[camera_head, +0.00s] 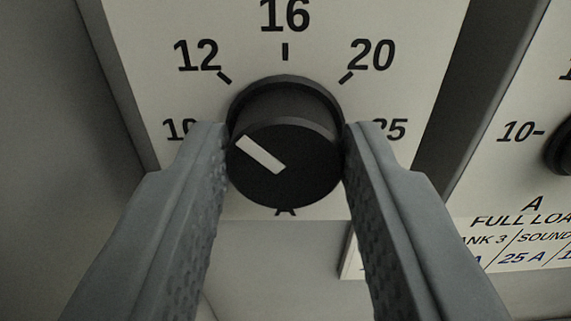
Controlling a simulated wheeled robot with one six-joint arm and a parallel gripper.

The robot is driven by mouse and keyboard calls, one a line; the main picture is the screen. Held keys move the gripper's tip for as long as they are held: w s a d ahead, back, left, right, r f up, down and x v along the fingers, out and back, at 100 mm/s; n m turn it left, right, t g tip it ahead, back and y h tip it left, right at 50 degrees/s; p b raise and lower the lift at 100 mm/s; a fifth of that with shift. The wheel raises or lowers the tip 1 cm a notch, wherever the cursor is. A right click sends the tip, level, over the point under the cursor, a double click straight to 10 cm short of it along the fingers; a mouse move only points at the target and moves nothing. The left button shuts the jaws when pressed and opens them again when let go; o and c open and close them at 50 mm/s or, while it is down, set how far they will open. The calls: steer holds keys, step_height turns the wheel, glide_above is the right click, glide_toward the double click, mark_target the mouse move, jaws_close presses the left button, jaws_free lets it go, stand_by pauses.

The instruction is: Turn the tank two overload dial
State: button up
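The overload dial (308,172) is a round black knob on a pale scale plate (140,40), in the middle of the camera view. Its white pointer mark slants up to the left, toward the 10 side of the scale. The marks 12, 16 and 20 show clearly; the 10 and 25 are partly covered by my fingers. My gripper (286,140) has one grey finger on each side of the knob. Both fingertips appear to touch its sides, with no clear gap. No label naming the tank shows on this plate.
At the right, another scale plate (520,175) carries a second black knob (562,150), cut off by the frame edge. Below it is a printed full-load table (500,245), partly hidden by my right finger. A dark gap (465,95) separates the two plates.

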steer(key=c, duration=0.4)
steer(key=shift+d+m, duration=0.1)
steer(key=shift+m, duration=2.8)
steer(key=o, duration=0.9)
steer(key=shift+o, duration=0.2)
steer(key=s, duration=0.7)
steer(key=shift+s, duration=0.25)
